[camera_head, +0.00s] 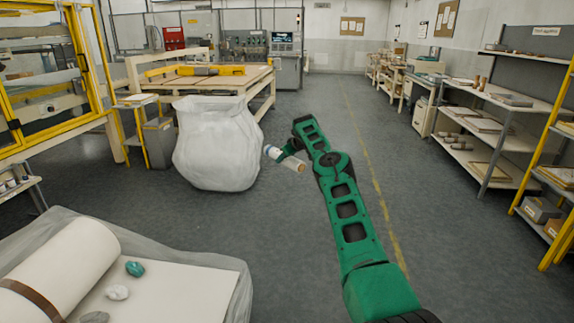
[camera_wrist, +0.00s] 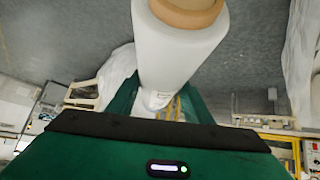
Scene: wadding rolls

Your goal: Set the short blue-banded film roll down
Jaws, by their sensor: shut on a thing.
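The short film roll (camera_head: 297,165) is held in the air to the right of the large white bag. One end shows a blue band and the other a tan core. In the wrist view the white roll (camera_wrist: 178,52) stretches up from between the green fingers, its tan core end at the top. My gripper (camera_head: 284,157) is shut on the roll around its middle part. The fingers also show in the wrist view (camera_wrist: 160,98), where the roll hides part of them. The blue band is not visible in the wrist view.
A white bag (camera_head: 217,150) stands on the floor to the left. A pallet with a large white roll (camera_head: 62,262) and several small lumps lies at the lower left. A workbench (camera_head: 215,82) is behind the bag. Shelves (camera_head: 490,110) line the right. The grey floor (camera_head: 320,115) between is clear.

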